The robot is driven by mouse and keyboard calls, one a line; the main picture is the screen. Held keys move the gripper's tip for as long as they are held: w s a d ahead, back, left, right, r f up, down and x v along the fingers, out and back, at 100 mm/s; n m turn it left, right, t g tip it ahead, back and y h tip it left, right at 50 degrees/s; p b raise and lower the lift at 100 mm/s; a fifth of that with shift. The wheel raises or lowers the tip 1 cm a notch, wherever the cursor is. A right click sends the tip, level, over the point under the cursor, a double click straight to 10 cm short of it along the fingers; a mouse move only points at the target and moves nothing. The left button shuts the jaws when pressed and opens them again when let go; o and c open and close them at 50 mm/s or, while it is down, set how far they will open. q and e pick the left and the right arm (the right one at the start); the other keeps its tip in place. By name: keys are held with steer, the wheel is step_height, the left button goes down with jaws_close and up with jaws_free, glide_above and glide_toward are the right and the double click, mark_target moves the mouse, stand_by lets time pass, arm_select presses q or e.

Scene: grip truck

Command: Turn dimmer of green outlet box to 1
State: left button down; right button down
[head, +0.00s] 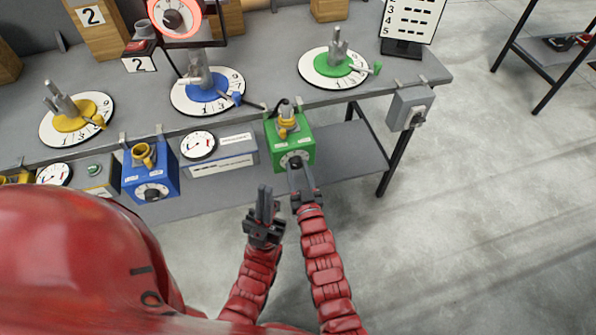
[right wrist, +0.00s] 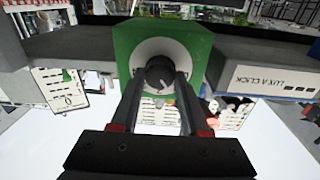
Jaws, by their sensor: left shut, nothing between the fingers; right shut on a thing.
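The green outlet box (head: 305,140) hangs at the front edge of the workbench. Its dimmer (head: 291,157) is a dark knob on a pale round dial on the front face. In the right wrist view the dimmer knob (right wrist: 159,70) sits in the middle of the green box (right wrist: 124,48), with a small light mark on it. My right gripper (head: 297,172) is at the dimmer, its fingers shut on the knob from both sides; it also shows in the right wrist view (right wrist: 158,84). The dial's numbers are not readable. My left gripper (head: 265,193) is shut and empty, lower left of the box.
A blue box (head: 165,184) with its own dial and a grey meter box (head: 225,163) hang left of the green box. A grey switch box (head: 409,107) is to the right. Yellow, blue and green round dials (head: 318,72) stand on the workbench (head: 270,50).

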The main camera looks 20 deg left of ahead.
steer(key=shift+f+n, duration=0.15)
steer(key=shift+n, duration=0.25)
steer(key=shift+c, duration=2)
jaws_free()
steer(key=shift+s, duration=0.1)
steer(key=b+v, duration=0.1)
steer(key=v, duration=1.6)
steer(key=shift+d+b, duration=0.15)
steer(key=shift+b, duration=0.25)
